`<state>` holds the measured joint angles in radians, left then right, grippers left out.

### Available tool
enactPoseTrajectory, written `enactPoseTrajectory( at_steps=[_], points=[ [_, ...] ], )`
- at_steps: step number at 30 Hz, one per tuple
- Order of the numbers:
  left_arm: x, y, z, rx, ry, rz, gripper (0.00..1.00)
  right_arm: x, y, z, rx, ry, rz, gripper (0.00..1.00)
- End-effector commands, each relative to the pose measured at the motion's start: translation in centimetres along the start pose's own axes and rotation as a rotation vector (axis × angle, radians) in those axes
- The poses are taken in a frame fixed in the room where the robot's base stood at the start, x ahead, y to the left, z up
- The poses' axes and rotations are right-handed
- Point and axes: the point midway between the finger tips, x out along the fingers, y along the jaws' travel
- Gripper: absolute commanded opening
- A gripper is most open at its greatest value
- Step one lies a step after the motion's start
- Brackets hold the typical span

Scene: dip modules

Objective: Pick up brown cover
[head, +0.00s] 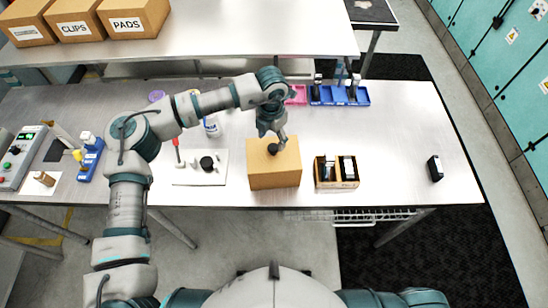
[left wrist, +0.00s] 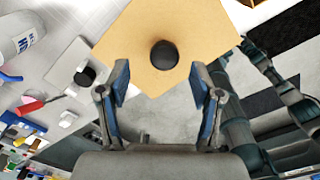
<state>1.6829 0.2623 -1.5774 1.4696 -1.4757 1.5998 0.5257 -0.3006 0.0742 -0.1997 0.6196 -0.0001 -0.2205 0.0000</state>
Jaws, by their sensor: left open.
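The brown cover (head: 273,174) is a tan box with a round black knob on top. It stands on the light table near its front edge. My left gripper (head: 271,134) points down over the cover, close to the knob. In the left wrist view the cover (left wrist: 190,25) fills the top middle, with the dark knob (left wrist: 164,55) showing between and slightly beyond the fingertips. The left gripper (left wrist: 160,68) is open there, its two blue-padded fingers apart and nothing held. Whether a finger touches the knob is not clear. My right gripper does not show.
A white board (head: 200,176) with a black knob lies left of the cover. A small wooden tray (head: 336,172) with dark items stands close on its right. Blue bins (head: 340,96) stand behind. A black item (head: 435,168) lies far right, with bare table between.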

Motion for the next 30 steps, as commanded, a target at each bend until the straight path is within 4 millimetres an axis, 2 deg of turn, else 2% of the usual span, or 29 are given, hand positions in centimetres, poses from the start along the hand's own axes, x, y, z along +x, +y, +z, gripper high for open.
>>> enactPoseTrajectory(
  at_steps=[5, 9, 17, 25, 30],
  points=[
    [2.6, -0.7, 0.1, 0.000, 0.005, -0.001, 0.65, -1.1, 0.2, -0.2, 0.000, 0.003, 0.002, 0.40],
    [4.3, -0.6, 0.1, -0.001, 0.002, -0.001, 0.65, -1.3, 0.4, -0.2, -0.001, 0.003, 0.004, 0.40],
    [4.8, -0.7, 0.1, 0.000, 0.001, 0.000, 0.65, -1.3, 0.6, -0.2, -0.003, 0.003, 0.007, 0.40],
    [4.8, -0.7, 0.1, 0.000, 0.002, -0.001, 0.00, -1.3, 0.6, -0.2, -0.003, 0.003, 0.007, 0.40],
    [4.8, -0.7, 0.1, 0.000, 0.001, -0.001, 0.00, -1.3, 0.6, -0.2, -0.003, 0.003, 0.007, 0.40]
  ],
)
